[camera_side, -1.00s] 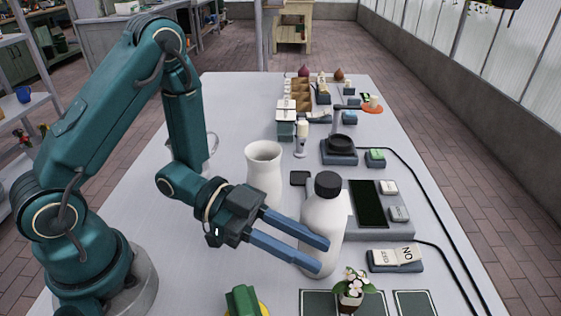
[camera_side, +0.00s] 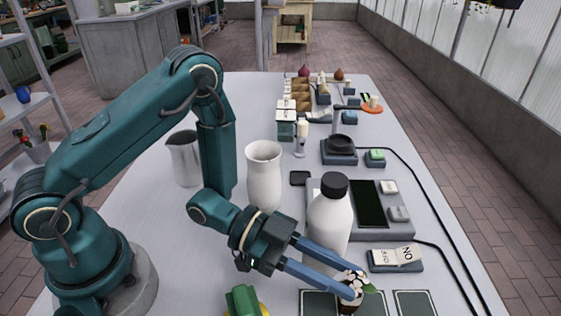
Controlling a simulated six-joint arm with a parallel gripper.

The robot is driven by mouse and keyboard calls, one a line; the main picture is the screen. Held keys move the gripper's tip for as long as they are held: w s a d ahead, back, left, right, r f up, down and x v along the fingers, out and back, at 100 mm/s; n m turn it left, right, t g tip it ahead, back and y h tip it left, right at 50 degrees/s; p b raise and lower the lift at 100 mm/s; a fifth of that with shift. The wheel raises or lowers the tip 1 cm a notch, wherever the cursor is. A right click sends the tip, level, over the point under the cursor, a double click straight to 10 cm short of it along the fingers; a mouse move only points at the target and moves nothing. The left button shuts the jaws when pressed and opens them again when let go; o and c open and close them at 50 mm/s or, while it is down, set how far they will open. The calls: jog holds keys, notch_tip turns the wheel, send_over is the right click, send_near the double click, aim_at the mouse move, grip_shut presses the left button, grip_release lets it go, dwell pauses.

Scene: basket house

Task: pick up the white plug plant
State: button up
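The white plug plant (camera_side: 353,277), with white flowers, green leaves and a dark reddish-brown root plug, stands upright at the front of the table by the dark square panels. My gripper (camera_side: 357,284) has its two blue fingers spread, reaching from the left, with the plant between or just beside their tips. The fingers partly cover the flowers and plug. I cannot tell whether they touch the plant.
A white bottle (camera_side: 329,222) with a black cap stands right behind the fingers, very close to them. A white vase (camera_side: 264,178) and a grey pitcher (camera_side: 184,160) stand farther back. A switch box with a label (camera_side: 396,260) is at the right. A green and yellow object (camera_side: 243,301) lies at the front edge.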

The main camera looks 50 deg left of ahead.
grip_shut()
jog(key=shift+r, duration=0.1)
